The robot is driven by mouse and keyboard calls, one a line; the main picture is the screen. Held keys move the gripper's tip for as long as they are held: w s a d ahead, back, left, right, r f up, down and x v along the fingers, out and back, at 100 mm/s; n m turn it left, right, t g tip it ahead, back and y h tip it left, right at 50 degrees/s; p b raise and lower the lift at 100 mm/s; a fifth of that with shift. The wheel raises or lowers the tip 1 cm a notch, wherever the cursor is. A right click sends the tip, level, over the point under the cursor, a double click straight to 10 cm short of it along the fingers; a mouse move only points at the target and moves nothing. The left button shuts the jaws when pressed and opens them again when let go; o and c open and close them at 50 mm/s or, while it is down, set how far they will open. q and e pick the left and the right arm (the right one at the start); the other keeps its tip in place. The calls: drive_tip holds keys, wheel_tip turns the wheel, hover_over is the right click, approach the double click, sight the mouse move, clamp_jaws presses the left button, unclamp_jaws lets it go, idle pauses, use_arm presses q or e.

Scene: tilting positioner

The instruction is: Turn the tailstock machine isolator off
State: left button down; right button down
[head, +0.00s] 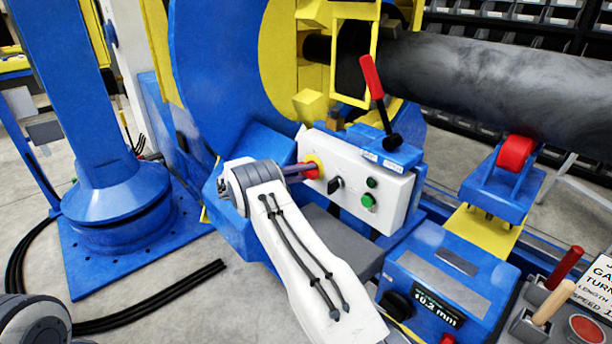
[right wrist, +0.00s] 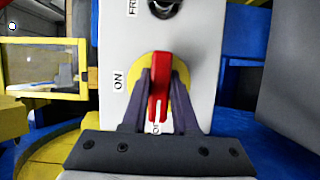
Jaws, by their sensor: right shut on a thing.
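The isolator is a red handle on a yellow disc (head: 316,160) on the left part of a white control box (head: 385,197). In the right wrist view the red handle (right wrist: 159,82) stands upright in the picture, in front of the yellow disc (right wrist: 181,92). An ON label lies left of the disc, and another label below is partly hidden behind the handle. My right gripper (right wrist: 159,90) is shut on the red handle, one dark finger on each side. In the head view the right gripper (head: 298,171) reaches the box from the left. My left gripper is not in view.
The white box also carries a black selector (head: 335,185) and green buttons (head: 369,201). A red-handled lever (head: 372,78) rises behind it. A blue readout unit (head: 450,280) stands in front, and a large grey cylinder (head: 490,85) lies at the upper right.

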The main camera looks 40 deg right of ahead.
idle(0.4)
drive_tip(key=c, duration=0.7)
unclamp_jaws()
drive_tip(key=shift+b+v, duration=0.5)
drive_tip(key=shift+v, duration=4.8)
